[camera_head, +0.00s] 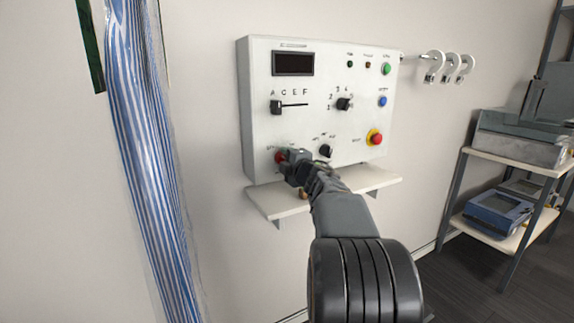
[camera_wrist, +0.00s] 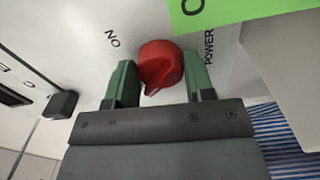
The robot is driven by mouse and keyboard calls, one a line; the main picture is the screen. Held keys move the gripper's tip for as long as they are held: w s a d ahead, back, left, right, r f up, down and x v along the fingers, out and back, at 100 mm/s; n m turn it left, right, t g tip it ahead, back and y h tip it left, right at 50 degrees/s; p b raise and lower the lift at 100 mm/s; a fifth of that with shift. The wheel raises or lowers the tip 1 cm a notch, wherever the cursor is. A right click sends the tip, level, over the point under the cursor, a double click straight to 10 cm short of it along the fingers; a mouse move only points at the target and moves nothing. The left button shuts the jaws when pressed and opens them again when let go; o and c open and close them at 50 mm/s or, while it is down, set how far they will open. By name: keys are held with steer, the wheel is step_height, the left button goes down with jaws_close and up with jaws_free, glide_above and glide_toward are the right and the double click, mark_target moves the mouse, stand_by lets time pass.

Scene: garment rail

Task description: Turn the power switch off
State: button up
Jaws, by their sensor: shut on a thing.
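The power switch is a red rotary knob (camera_head: 279,158) at the lower left of the white control panel (camera_head: 310,125). My gripper (camera_head: 289,160) is at this knob, with its arm reaching up from below. In the wrist view the knob (camera_wrist: 161,64) sits between the two green fingers (camera_wrist: 161,82), and my gripper is shut on it. A pale pointer mark shows on the knob's near edge. The lettering "ON" and "POWER" is printed beside it. My gripper hides part of the knob in the head view.
A narrow shelf (camera_head: 375,181) juts out below. A blue-striped garment (camera_head: 145,150) hangs at left; a shelving rack (camera_head: 456,180) stands right.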

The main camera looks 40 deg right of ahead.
steer(key=shift+n, duration=0.6)
steer(key=o, duration=0.6)
steer(key=s, duration=0.4)
steer(key=s+a, duration=0.1)
steer(key=s, duration=0.4)
steer(key=s+a, duration=0.1)
steer(key=s, duration=0.3)
steer(key=shift+s+p, duration=0.35)
steer(key=shift+p, duration=0.05)
